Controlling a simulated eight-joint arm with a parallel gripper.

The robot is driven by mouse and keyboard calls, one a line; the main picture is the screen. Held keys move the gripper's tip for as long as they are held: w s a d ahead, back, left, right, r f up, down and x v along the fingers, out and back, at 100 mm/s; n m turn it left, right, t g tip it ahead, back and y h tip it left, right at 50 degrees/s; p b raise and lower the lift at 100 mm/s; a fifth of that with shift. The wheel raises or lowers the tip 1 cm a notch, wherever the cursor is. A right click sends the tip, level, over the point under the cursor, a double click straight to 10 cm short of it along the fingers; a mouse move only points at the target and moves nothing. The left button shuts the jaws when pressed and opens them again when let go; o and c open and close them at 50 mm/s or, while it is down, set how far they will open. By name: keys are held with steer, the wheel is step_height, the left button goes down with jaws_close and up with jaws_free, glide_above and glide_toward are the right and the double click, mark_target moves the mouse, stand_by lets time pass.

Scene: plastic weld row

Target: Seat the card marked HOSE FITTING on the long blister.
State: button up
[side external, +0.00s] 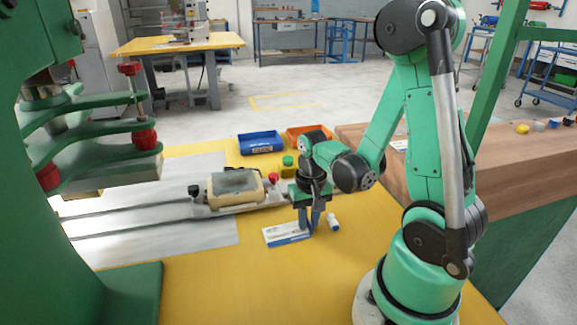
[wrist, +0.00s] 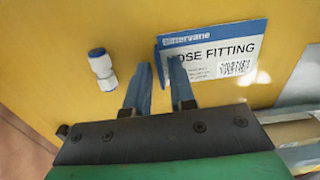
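The HOSE FITTING card (side external: 286,234), white with a blue band, lies on the yellow table in the side view. In the wrist view the card (wrist: 225,58) is face up, its left edge partly hidden by one finger. My gripper (side external: 309,222) points down at the card's right end in the side view. In the wrist view my gripper (wrist: 157,72) shows a gap between its fingertips and nothing clearly held. A cream fixture (side external: 223,194) with a grey, clear-looking top stands on the slide rails; I cannot tell whether that top is the long blister.
A small white-and-blue fitting (side external: 333,222) lies close beside my gripper; it also shows in the wrist view (wrist: 102,68). Blue (side external: 260,142) and orange (side external: 307,134) bins stand behind. The green press (side external: 95,150) is at left. The table's front is clear.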

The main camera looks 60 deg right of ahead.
jaws_close()
steer(key=shift+r, duration=0.1)
steer(key=shift+r, duration=2.15)
